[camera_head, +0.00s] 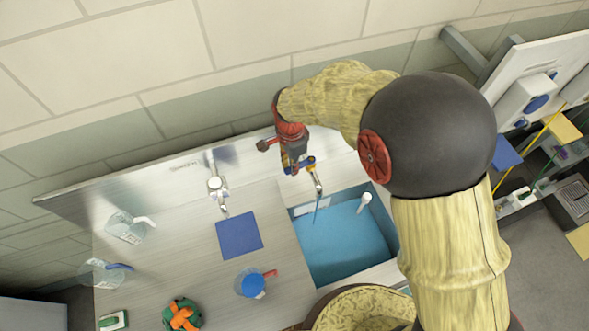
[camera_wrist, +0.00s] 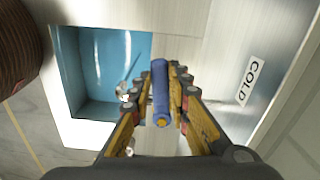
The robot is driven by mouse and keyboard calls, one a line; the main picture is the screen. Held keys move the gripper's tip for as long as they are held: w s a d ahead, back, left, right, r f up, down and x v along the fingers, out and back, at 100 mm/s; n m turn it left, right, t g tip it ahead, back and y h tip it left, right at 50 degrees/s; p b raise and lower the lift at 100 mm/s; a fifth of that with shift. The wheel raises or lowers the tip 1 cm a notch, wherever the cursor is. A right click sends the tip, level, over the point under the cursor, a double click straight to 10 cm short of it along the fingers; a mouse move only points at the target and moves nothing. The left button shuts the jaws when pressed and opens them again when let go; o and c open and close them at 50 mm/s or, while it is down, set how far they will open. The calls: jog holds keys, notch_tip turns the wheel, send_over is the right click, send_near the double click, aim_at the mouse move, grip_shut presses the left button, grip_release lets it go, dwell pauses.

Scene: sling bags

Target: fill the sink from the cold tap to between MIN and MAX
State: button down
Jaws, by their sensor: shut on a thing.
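The sink (camera_head: 345,245) is a blue basin in the counter, below my gripper (camera_head: 293,163). In the wrist view, my gripper (camera_wrist: 162,98) is shut on the blue tap handle (camera_wrist: 160,88), beside a COLD label (camera_wrist: 248,81). The spout (camera_head: 317,184) reaches over the sink's back left corner. A thin blue streak (camera_head: 316,212) below it looks like running water. The sink also shows in the wrist view (camera_wrist: 95,70). A pale strip (camera_head: 312,207) is on its back wall, but MIN and MAX marks and the water level cannot be read.
A white upright object (camera_head: 364,201) stands at the sink's back right. Left of the sink are a second tap (camera_head: 216,186), a blue square (camera_head: 239,235), a blue-lidded container (camera_head: 251,284), clear jugs (camera_head: 125,228) and a green-orange object (camera_head: 182,315). The wall is close behind my gripper.

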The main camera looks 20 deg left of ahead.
jog(key=shift+w+a+m, duration=0.4)
jog(key=shift+m, duration=0.6)
jog(key=c, duration=1.7)
grip_release()
notch_tip(320, 180, up, 12)
